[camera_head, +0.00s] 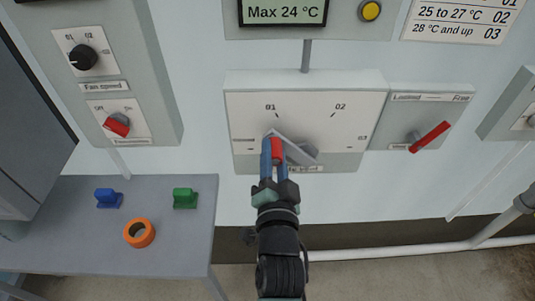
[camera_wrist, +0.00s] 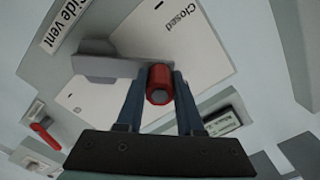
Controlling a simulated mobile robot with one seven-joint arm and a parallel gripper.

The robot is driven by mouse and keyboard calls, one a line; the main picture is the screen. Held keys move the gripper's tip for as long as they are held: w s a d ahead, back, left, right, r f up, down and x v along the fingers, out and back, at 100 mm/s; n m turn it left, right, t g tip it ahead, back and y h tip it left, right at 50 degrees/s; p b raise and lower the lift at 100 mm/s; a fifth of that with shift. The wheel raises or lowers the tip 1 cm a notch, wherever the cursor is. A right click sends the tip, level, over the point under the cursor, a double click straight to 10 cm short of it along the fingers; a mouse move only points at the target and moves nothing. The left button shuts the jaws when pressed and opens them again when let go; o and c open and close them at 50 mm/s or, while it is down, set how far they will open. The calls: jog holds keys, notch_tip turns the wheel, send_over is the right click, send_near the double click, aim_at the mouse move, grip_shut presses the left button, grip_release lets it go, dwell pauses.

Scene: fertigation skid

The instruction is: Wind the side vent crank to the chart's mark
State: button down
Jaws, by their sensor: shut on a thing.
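The arm runs from the hub up and left. In the wrist view the red handle (camera_wrist: 160,84) sits between the fingertips (camera_wrist: 158,90), with the "Closed" label beyond it. The display (camera_head: 284,13) reads "Max 24 °C". The chart (camera_head: 462,20) shows "25 to 27 °C 02" and "28 °C and up 03"; its top is cut off.
A red lever (camera_head: 430,137) on a "Locked – Free" plate stands right of the dial, tilted toward Free. A fan speed panel (camera_head: 95,60) is at the left. A grey bench (camera_head: 75,235) holds blue and green blocks and an orange ring. A white pipe (camera_head: 400,250) runs low.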

jog(key=shift+d+r+m+p, duration=0.35)
jog(key=shift+d+r+m, duration=0.1)
jog(key=shift+m, duration=0.3)
jog(key=shift+d+r+m+p, duration=0.35)
jog(key=shift+d+m, duration=0.1)
jog(key=shift+m, duration=0.3)
jog(key=c, duration=0.5)
grip_release()
jog(key=shift+c, duration=0.2)
jog(key=s+b, duration=0.2)
jog(key=s, duration=1.1)
jog(key=shift+b, duration=0.3)
